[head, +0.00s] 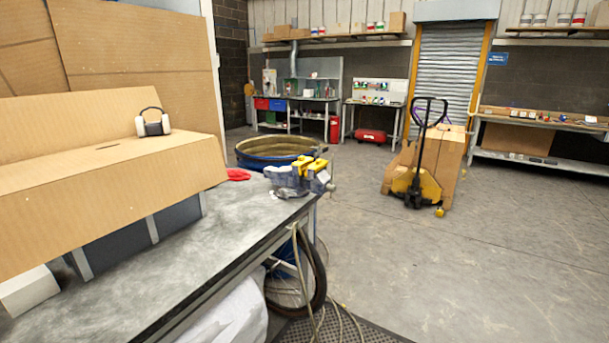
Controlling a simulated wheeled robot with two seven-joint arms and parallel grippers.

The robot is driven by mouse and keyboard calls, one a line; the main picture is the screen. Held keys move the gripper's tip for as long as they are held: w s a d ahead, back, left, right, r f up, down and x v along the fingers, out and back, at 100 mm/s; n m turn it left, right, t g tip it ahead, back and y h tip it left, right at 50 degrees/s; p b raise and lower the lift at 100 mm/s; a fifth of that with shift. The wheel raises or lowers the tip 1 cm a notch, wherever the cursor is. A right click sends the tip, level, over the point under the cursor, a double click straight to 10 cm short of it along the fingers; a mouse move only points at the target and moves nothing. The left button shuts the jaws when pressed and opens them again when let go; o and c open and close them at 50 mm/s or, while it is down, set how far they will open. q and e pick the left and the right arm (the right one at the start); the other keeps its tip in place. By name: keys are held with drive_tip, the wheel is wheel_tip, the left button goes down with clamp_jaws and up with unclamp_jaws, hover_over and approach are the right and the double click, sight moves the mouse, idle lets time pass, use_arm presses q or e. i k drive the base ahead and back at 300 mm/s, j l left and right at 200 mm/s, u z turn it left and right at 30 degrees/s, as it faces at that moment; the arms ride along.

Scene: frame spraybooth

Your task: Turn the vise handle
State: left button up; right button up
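A blue-grey vise (287,179) with yellow jaw covers sits on the far right corner of the grey workbench (170,255). Its handle cannot be told apart clearly at this distance. A white label or cloth-like patch shows on its right side. Neither of my grippers is in the head view.
A red cloth (238,174) lies beside the vise. A wheel (296,272) and hoses (305,280) are below the bench end. A yellow pallet truck (417,184) with boxes stands beyond; floor (500,260) at right is clear.

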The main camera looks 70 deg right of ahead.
sight(330, 188)
drive_tip(key=l+z, duration=0.4)
drive_tip(key=i+l+z, duration=0.15)
drive_tip(key=z, duration=0.25)
drive_tip(key=i+l+z, duration=0.15)
drive_tip(key=l+z, duration=0.2)
